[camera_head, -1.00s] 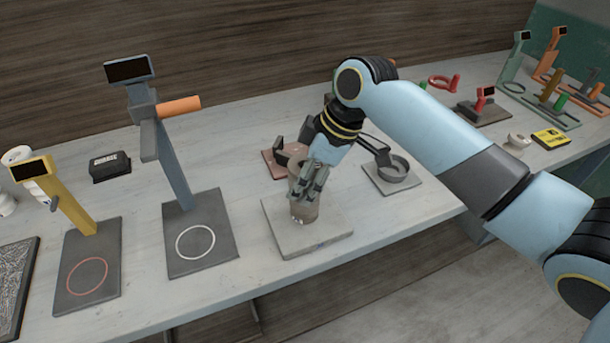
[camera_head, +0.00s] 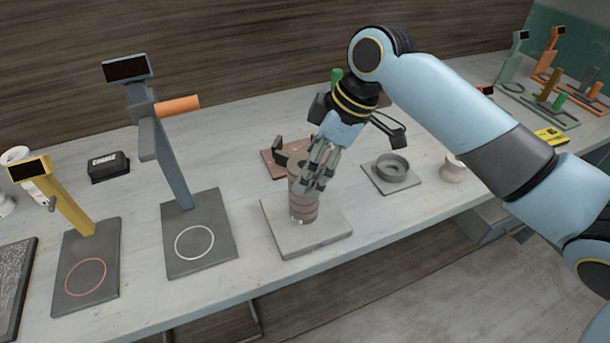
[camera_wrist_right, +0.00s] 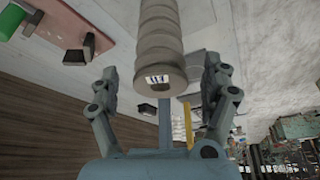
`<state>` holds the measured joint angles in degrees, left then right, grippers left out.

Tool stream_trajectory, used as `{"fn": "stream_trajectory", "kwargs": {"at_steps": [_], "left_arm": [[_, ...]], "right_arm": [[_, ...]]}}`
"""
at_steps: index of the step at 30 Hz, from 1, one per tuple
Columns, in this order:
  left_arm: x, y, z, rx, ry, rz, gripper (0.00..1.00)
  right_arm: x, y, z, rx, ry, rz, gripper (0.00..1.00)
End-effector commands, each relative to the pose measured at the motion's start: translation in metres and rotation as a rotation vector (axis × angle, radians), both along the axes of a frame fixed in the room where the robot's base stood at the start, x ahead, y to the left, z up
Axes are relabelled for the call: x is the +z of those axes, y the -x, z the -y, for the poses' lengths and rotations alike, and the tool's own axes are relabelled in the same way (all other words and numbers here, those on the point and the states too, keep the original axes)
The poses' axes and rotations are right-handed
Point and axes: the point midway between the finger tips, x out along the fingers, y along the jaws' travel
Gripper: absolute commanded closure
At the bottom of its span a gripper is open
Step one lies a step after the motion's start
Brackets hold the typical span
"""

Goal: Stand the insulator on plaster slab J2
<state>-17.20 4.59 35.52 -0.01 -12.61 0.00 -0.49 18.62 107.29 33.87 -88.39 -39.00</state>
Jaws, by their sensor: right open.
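The insulator (camera_head: 303,207) is a brownish-grey ribbed cylinder standing upright on a pale plaster slab (camera_head: 330,232) near the table's front edge. No slab lettering is legible. My right gripper (camera_head: 315,178) is at the insulator's upper part, and its fingers hide some of it. In the right wrist view the ribbed insulator (camera_wrist_right: 160,40) shows between the two spread fingers of the right gripper (camera_wrist_right: 160,82), with visible gaps on both sides. A small white label with dark marks is near its end. My left gripper is not in view.
A grey stand with a white ring (camera_head: 225,240) and a yellow stand with a red ring (camera_head: 105,290) are to the left. A reddish plate (camera_head: 270,163) is behind the slab. A grey block with a round ring (camera_head: 410,184) and a pale spool-like piece (camera_head: 453,172) are to the right.

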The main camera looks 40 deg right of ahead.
Motion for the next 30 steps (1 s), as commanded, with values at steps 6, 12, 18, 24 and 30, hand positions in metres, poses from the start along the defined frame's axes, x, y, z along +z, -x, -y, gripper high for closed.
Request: {"fn": "stream_trajectory", "kwargs": {"at_steps": [6,12,18,24,30], "left_arm": [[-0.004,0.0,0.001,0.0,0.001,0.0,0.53],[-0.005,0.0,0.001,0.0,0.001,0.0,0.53],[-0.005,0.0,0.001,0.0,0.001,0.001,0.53],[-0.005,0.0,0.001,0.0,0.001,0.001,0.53],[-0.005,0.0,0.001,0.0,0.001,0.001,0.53]], "right_arm": [[0.045,0.013,0.015,0.004,0.007,0.003,0.19],[0.069,0.02,0.021,0.001,0.002,0.001,0.19],[0.074,0.021,0.022,0.001,0.0,0.0,0.19],[0.074,0.021,0.022,0.0,-0.001,-0.001,0.19],[0.073,0.021,0.022,0.0,-0.001,-0.001,0.19]]}}
